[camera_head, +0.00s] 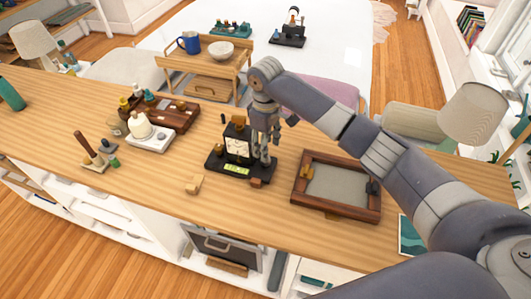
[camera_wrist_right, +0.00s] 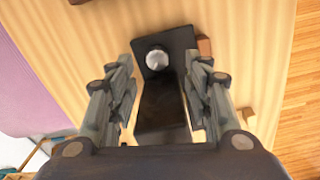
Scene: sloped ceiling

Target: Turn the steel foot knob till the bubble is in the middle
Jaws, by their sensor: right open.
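A black instrument (camera_head: 213,164) with a pale dial stands on the wooden counter, and a bright green bubble vial (camera_head: 237,169) lies on its base. The bubble is too small to make out. In the right wrist view, the round steel foot knob (camera_wrist_right: 157,60) sits on the black base (camera_wrist_right: 165,108). My right gripper (camera_head: 262,158) points down over the right end of the base and hides the knob in the head view. Its fingers (camera_wrist_right: 162,72) are open, one on each side of the knob, with visible gaps. My left gripper is out of view.
A small brown block (camera_head: 256,183) lies by the base's front edge. A wooden framed tray (camera_head: 336,209) is to the right, and a light wood block (camera_head: 194,185) to the front left. A white device (camera_head: 150,136) and a dark wooden box (camera_head: 178,116) stand further left.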

